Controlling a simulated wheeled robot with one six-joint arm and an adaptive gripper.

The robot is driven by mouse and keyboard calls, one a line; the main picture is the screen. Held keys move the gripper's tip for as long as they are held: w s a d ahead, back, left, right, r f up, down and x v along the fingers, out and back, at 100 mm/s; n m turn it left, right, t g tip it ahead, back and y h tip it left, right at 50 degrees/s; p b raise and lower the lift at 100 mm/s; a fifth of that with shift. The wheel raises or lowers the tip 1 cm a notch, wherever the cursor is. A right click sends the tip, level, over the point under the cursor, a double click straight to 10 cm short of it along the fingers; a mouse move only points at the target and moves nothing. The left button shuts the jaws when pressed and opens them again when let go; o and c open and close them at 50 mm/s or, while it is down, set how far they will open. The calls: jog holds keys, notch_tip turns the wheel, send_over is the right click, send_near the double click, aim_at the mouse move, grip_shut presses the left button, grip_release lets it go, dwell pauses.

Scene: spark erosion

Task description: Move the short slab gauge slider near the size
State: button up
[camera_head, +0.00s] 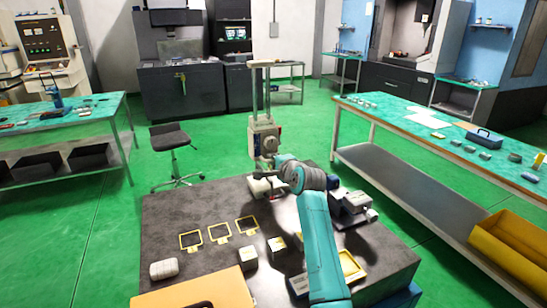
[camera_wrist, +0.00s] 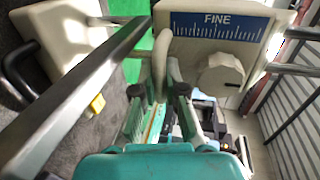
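In the wrist view a beige gauge body carries a blue scale plate marked FINE (camera_wrist: 216,26) with white graduations. A round beige knob (camera_wrist: 221,73) sits below the scale. A slim upright beige tab (camera_wrist: 161,60), which looks like the slider's handle, stands at the scale's left end. My gripper (camera_wrist: 161,85) has one finger on each side of this tab; whether both fingers touch it I cannot tell. In the head view the gauge (camera_head: 263,138) stands beyond the dark table, and my gripper (camera_head: 262,168) is in front of it. Its scale is too small to read there.
The dark table (camera_head: 165,215) bears yellow frames (camera_head: 219,233), pale blocks (camera_head: 277,245) and a white roll (camera_head: 163,269). In the wrist view a dark bar (camera_wrist: 80,92) crosses the left side.

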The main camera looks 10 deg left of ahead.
jog(key=shift+o, duration=0.9)
jog(key=shift+d, duration=0.1)
jog(key=v, duration=1.2)
